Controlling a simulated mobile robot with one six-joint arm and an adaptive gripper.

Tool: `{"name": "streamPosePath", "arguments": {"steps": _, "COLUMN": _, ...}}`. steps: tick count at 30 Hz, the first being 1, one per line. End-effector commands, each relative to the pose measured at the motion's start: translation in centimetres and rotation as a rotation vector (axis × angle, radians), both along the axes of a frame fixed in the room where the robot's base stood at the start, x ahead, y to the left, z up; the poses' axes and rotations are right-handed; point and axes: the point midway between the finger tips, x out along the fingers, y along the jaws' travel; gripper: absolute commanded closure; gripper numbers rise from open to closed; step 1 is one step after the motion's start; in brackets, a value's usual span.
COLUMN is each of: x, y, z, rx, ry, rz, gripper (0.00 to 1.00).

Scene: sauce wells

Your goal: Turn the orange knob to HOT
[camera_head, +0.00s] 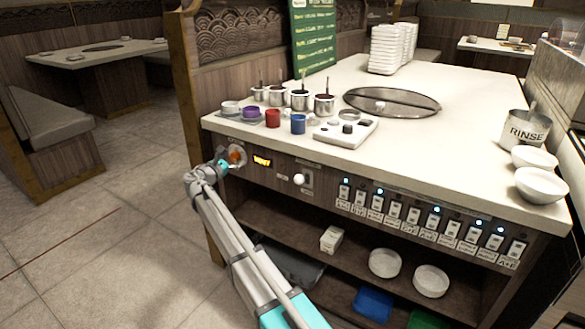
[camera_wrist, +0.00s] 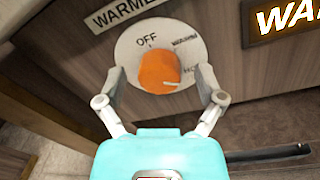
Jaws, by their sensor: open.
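The orange knob (camera_wrist: 158,72) sits on a round white dial (camera_wrist: 127,50) in the wood-look front panel, under a sign reading "WARMER". The dial shows OFF at the upper left, a blurred word at the upper right, and letters starting "HO" at the right. A white mark on the knob points right and slightly down, just below those letters. My gripper (camera_wrist: 162,74) is open, with one finger on each side of the knob and gaps between. In the head view, the knob (camera_head: 236,156) is partly hidden by my gripper (camera_head: 224,164) at the counter's left front.
A lit orange display (camera_head: 262,161) is right of the knob; its first letters read "WA". Further right are a white round knob (camera_head: 299,179) and a row of switches (camera_head: 414,216). Cups and pots stand on the counter (camera_head: 450,155) above. Open shelves lie below.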

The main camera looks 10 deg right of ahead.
Motion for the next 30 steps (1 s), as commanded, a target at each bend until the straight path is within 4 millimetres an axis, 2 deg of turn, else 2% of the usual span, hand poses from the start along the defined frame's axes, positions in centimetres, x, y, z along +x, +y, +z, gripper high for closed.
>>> {"name": "streamPosePath", "arguments": {"steps": 8, "x": 0.0, "y": 0.0, "z": 0.1, "rx": -0.139, "ry": 0.108, "rz": 0.0, "gripper": 0.13}}
{"name": "streamPosePath", "arguments": {"steps": 30, "x": -8.8, "y": 6.1, "z": 0.0, "rx": -0.133, "ry": 0.103, "rz": 0.001, "gripper": 0.13}}
